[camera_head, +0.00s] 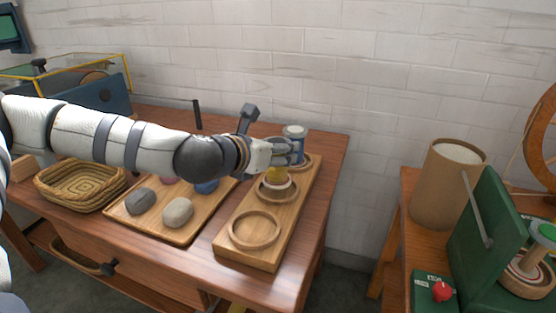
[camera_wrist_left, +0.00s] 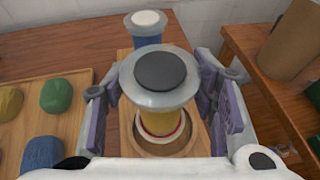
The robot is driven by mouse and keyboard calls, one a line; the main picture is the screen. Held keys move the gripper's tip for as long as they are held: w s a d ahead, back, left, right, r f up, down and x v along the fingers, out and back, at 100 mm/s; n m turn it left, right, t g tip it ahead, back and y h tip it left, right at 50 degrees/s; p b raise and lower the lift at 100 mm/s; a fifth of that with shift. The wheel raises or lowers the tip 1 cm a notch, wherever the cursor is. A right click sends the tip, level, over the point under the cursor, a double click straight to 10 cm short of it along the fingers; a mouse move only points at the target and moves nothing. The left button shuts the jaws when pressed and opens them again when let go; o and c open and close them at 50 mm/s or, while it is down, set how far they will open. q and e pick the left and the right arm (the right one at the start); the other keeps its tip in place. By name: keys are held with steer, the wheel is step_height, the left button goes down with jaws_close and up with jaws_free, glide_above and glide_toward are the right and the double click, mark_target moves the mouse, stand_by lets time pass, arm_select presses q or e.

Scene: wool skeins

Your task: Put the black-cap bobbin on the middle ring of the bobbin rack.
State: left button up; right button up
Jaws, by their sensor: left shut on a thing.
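The black-cap bobbin (camera_wrist_left: 160,72) has yellow thread, pale flanges and a black cap. My left gripper (camera_wrist_left: 155,105) is shut on it, one finger on each side, and it stands roughly upright. In the head view its yellow part (camera_head: 277,174) shows below my left gripper (camera_head: 282,153). Its lower end is over or inside the middle ring (camera_head: 264,196) of the wooden bobbin rack (camera_head: 228,242); I cannot tell whether it touches the rack. A blue bobbin with a white cap (camera_head: 295,132) stands on the back ring. The front ring (camera_head: 255,231) is empty. My right gripper is not in view.
A wooden tray (camera_head: 152,225) with several coloured skeins lies left of the rack, partly under my left arm. A woven basket (camera_head: 78,187) is further left. A brown cylinder (camera_head: 440,190) and green box stand on another table at right, across a gap.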

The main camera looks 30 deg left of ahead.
mark_target(277, 180)
arm_select(q)
steer(key=shift+d+f+b, duration=0.15)
steer(key=shift+f+b, duration=0.2)
steer(key=shift+f, duration=1.2)
steer(key=o, duration=1.1)
steer(key=shift+r, duration=0.1)
steer(key=shift+o, duration=0.2)
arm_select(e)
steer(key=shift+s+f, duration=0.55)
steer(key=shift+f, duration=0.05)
arm_select(q)
steer(key=shift+r, duration=0.1)
steer(key=p+v, duration=0.5)
steer(key=v, duration=0.7)
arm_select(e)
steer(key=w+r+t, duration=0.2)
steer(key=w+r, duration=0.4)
arm_select(q)
steer(key=shift+r, duration=0.1)
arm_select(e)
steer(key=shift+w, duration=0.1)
